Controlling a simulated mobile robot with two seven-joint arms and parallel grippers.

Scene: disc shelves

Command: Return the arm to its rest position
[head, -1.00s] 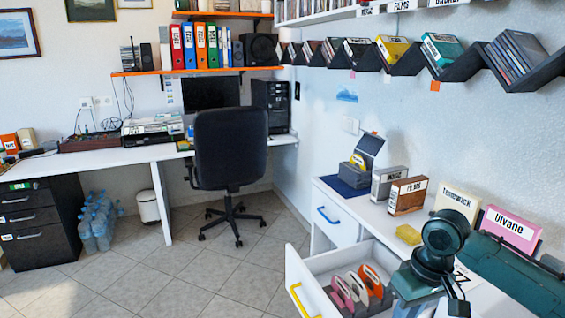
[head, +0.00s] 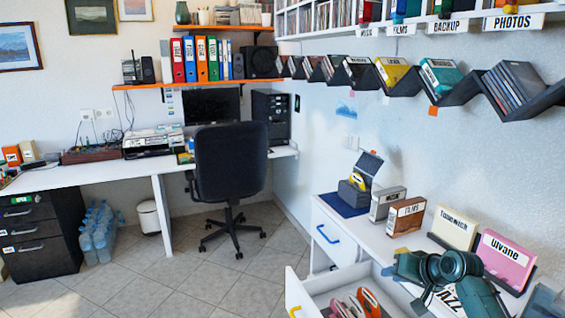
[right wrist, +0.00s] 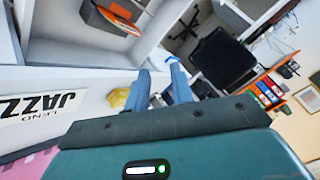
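My right arm (head: 455,275), dark teal, is bent over the right-hand white counter in the head view, at the lower right. In the right wrist view my right gripper (right wrist: 162,88) has two blue-grey fingers with a gap between them and nothing held. It points over the counter, past the open drawer. In the head view the arm hides part of the counter and of the drawer. My left gripper and left arm show in neither view.
The open drawer (head: 299,291) holds several orange and pink discs. Boxes line the counter, including pink Ulvane (head: 506,261), cream (head: 453,229) and brown (head: 406,217). A zigzag shelf (head: 456,92) hangs above. The floor by the chair (head: 231,165) is clear.

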